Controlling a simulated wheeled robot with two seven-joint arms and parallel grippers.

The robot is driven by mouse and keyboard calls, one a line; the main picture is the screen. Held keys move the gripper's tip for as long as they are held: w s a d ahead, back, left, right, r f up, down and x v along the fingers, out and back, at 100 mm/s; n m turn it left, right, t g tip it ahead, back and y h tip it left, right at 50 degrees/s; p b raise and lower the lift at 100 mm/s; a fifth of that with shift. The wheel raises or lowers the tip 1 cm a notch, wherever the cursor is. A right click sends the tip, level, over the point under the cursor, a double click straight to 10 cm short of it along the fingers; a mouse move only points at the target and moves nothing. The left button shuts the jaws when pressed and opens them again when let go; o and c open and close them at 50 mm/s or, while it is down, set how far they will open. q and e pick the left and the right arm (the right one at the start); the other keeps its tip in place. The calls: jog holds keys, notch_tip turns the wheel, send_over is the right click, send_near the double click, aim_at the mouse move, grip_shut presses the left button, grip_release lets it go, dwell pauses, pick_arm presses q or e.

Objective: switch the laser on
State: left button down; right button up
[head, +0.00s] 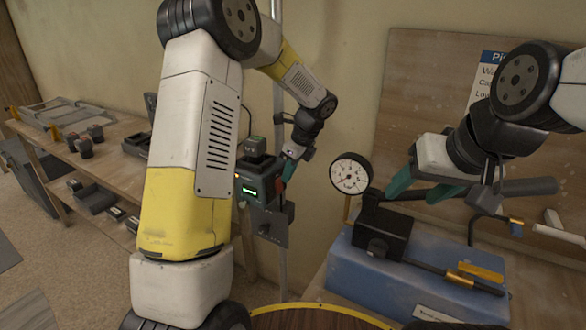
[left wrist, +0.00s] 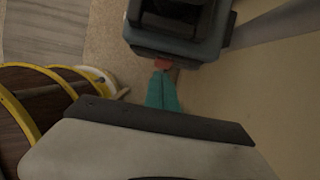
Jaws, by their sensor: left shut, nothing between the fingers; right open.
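The laser (head: 256,188) is a dark grey box with a lit green display, clamped on an upright pole left of centre in the head view. In the left wrist view its dark housing (left wrist: 180,42) fills the top, with a red button (left wrist: 162,63) on the side towards my fingers. My left gripper (head: 287,170) is shut and empty at the laser's right side. In the left wrist view its teal fingertips (left wrist: 161,77) are right at the button; I cannot tell whether they touch it. My right gripper (head: 412,194) is open and empty, above the blue box's black fitting.
A blue box (head: 350,275) with a black fitting, lever and pressure gauge (head: 351,174) stands at the right, before a wooden board (head: 415,75). A wooden bench (head: 110,165) with tools and chargers runs along the left wall. My left arm hides part of it.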

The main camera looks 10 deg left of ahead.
pick_arm(q)
jog(key=v, duration=1.1)
jog(key=shift+a, duration=0.4)
jog(key=shift+r, duration=0.2)
jog(key=s+a+r+n+t+h, duration=0.1)
jog(key=s+a+r+n+h, duration=0.15)
jog(key=s+n, duration=0.35)
jog(key=s+a+r+n+t+h, duration=0.15)
jog(key=s+r+n, duration=0.25)
jog(key=s, duration=0.4)
jog(key=s+n+t+h, duration=0.2)
jog(key=s+n, duration=0.9)
jog(key=s, duration=0.2)
jog(key=shift+s+a+f+n, duration=0.25)
jog(key=shift+f+n, duration=0.15)
jog(key=shift+f, duration=0.05)
